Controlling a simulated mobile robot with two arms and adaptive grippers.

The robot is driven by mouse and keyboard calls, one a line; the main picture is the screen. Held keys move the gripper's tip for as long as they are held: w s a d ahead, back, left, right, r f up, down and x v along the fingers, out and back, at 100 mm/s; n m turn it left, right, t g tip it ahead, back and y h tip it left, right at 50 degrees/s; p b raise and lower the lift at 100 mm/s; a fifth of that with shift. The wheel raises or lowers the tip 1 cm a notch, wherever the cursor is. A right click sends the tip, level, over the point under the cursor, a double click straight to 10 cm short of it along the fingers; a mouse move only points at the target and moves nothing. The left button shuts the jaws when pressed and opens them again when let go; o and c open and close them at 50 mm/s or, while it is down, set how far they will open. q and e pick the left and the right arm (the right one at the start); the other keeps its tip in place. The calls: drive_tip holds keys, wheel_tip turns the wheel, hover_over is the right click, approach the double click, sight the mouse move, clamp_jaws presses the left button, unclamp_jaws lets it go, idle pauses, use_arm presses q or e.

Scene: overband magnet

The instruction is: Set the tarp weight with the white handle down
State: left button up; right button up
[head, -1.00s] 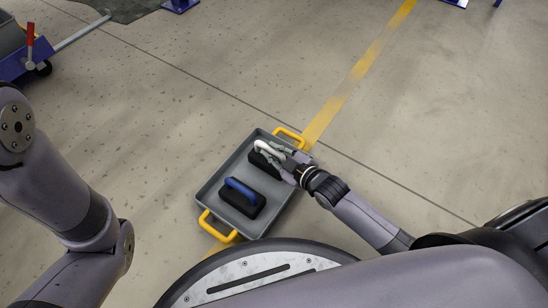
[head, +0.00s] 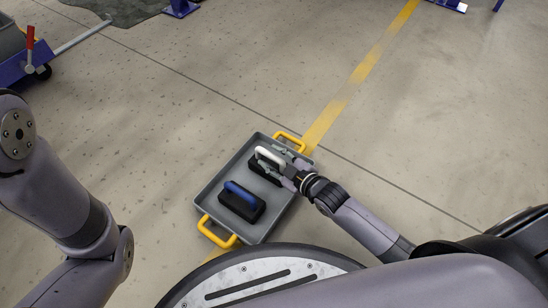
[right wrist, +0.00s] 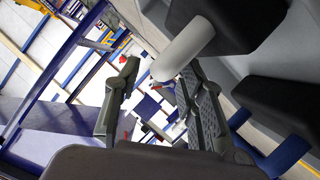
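The tarp weight with the white handle (head: 270,156) has a black block base and sits in the far part of a grey tray (head: 214,180). Its base appears to rest on the tray floor, partly hidden by my gripper. My right gripper (head: 287,161) is at the right end of the white handle. In the right wrist view, the fingers (right wrist: 165,100) are spread apart, with the white handle (right wrist: 182,50) reaching between them. Visible gaps show that they are not clamped on it. My left gripper is out of view; only the left arm shows.
A second black weight with a blue handle (head: 241,193) sits in the near part of the tray. The tray has yellow handles (head: 217,233) at both ends. Concrete floor (head: 150,130) around it is clear. A blue cart (head: 25,65) stands at the far left.

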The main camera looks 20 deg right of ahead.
drive_tip(key=p+v, duration=0.7)
drive_tip(key=v, duration=0.5)
